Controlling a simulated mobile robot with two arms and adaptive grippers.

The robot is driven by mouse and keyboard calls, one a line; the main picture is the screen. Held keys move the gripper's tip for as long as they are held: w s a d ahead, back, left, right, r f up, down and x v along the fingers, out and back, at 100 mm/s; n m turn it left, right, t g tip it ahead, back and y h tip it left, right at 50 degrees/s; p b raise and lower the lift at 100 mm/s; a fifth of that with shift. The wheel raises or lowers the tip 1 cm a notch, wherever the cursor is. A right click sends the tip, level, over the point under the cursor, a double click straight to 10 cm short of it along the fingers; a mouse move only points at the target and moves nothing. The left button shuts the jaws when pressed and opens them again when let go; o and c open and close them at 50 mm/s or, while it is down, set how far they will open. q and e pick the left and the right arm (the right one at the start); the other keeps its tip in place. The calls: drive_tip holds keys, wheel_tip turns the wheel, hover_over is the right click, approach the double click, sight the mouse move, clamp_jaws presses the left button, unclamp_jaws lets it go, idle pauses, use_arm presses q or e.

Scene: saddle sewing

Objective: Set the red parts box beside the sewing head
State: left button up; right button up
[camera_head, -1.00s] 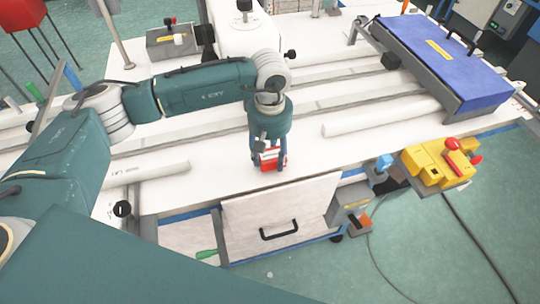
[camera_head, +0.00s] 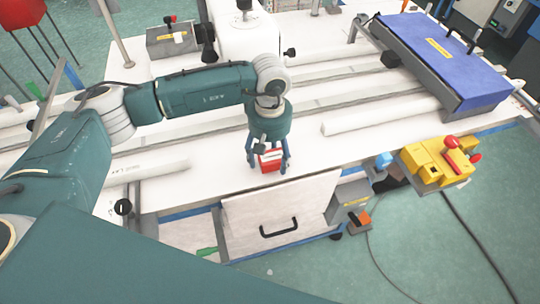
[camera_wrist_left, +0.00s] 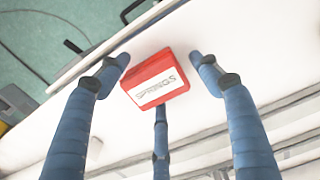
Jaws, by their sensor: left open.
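The red parts box (camera_head: 271,161) sits on the white table near its front edge. In the left wrist view the box (camera_wrist_left: 155,79) has a white label that appears to read "SPRINGS". My left gripper (camera_head: 268,160) is above and around the box, pointing down. Its blue fingers (camera_wrist_left: 157,75) are spread open, with gaps between them and the box sides. The white sewing head (camera_head: 243,32) stands at the back of the table, behind my left arm. My right gripper is not in view.
A blue panel (camera_head: 440,58) covers the table's right end. White rolls (camera_head: 381,116) lie on the table. A yellow unit (camera_head: 437,164) with red knobs is off the front right edge. A drawer (camera_head: 280,214) is below the front edge. The tabletop right of the box is clear.

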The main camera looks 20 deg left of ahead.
sight(270, 156)
use_arm(q)
wheel_tip(270, 156, up, 12)
drive_tip(key=b, duration=0.2)
drive_tip(key=shift+f, duration=0.1)
idle(0.4)
